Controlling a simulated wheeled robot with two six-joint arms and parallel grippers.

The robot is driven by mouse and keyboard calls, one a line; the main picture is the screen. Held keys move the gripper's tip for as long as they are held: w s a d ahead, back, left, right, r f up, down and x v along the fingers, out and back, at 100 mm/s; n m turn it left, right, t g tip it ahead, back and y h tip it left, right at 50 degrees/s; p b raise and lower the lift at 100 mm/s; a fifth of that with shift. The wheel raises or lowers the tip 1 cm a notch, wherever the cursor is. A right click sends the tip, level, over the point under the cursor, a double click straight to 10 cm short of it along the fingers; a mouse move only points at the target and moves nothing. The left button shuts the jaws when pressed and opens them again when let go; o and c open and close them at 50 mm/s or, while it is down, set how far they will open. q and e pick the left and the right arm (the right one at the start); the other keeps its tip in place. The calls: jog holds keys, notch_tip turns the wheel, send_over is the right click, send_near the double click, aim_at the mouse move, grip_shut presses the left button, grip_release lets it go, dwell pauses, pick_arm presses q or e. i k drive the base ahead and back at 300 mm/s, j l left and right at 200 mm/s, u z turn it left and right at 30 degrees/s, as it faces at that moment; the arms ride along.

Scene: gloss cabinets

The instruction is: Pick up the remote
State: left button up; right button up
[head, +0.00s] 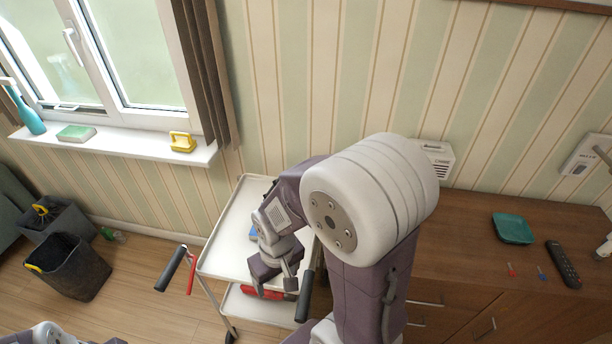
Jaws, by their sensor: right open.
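The remote (563,264) is a long dark handset with small buttons. It lies on top of the brown wooden cabinet (465,235) at the right of the head view. My right gripper (275,287) is open, pointing down over the white trolley, far to the left of the remote. Nothing shows between its fingers. My right arm crosses the middle of the view and hides part of the trolley and the cabinet's left end. Only a bit of my left arm shows at the bottom left edge; its gripper is out of view.
A teal dish (513,229) and small red and blue items lie left of the remote. A white bottle-like object (604,247) stands right of it. The white trolley (232,225) has black handles. Bins (68,268) stand on the floor at left, below the windowsill.

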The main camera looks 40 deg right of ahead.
aim_at(568, 273)
jog(key=z, duration=3.4)
jog(key=i+l+u, duration=0.2)
jog(key=i+l, duration=0.2)
jog(key=l, duration=0.2)
jog(key=i+l+u, duration=0.2)
jog(key=i+l, duration=0.15)
jog(key=l, duration=0.3)
jog(key=i+l, duration=0.2)
jog(key=i+l+u, duration=0.15)
jog(key=l, duration=0.3)
jog(key=i+l+u, duration=0.1)
jog(key=l, duration=0.25)
jog(key=i, duration=0.05)
